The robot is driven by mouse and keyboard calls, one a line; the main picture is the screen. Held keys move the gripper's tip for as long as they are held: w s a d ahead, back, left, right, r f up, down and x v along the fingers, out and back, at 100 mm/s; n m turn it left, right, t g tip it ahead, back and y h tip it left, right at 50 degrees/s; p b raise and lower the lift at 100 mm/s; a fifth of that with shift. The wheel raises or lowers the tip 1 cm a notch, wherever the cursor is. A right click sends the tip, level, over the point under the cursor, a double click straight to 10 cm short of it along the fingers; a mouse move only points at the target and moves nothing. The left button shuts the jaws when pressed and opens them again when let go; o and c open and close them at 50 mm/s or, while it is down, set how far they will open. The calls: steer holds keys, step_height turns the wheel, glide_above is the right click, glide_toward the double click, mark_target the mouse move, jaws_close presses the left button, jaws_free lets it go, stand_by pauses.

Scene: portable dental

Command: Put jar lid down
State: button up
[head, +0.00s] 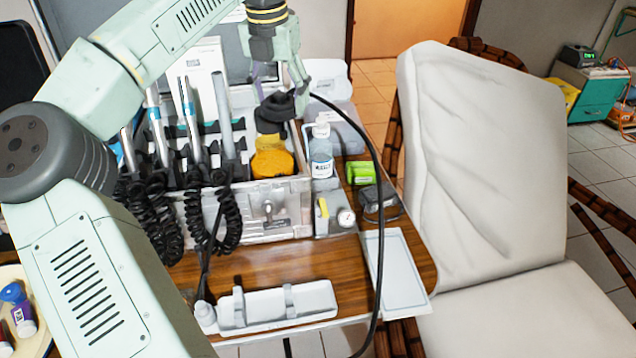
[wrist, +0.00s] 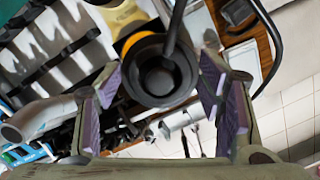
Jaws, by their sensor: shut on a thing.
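My gripper (head: 280,97) is at the upper middle of the head view, pointing down over the equipment unit. It is shut on the black jar lid (head: 274,107). In the wrist view the lid (wrist: 158,72) shows as a dark round piece with stepped rings, between the purple finger pads of my gripper (wrist: 158,88). A yellow-orange piece (head: 272,163) lies below the lid in the head view. Part of an orange rim (wrist: 138,40) shows behind the lid in the wrist view. I cannot tell whether lid and rim touch.
Handpieces with coiled black hoses (head: 227,205) stand left of my gripper. A clear bottle (head: 321,155), a green item (head: 360,172) and a white flat tray (head: 395,275) are to the right. A black cable crosses the wooden table (head: 345,255). Bare wood shows in front of the unit.

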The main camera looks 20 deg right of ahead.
mark_target(329, 203)
steer(key=s+d+f+n+y+p, duration=0.15)
steer(key=s+d+f+n, duration=0.25)
steer(key=d+f+n, duration=0.45)
steer(key=shift+n, duration=0.95)
steer(key=f+p, duration=0.1)
steer(key=f, duration=0.4)
steer(key=f+p, duration=0.1)
steer(key=f, duration=0.5)
steer(key=f+p, duration=0.1)
steer(key=f, duration=0.4)
steer(key=shift+w+d+f, duration=0.15)
steer(key=shift+d+f, duration=0.05)
steer(key=shift+d, duration=0.05)
steer(key=o, duration=0.6)
steer(key=shift+f, duration=0.1)
steer(key=shift+o, duration=1.1)
steer(key=shift+r+p, duration=0.3)
steer(key=shift+r, duration=0.05)
step_height(329, 203, up, 12)
steer(key=s+b, duration=0.1)
steer(key=b, duration=0.3)
steer(key=shift+s+d+f, duration=0.15)
steer(key=shift+s+d, duration=0.05)
steer(key=shift+s, duration=0.2)
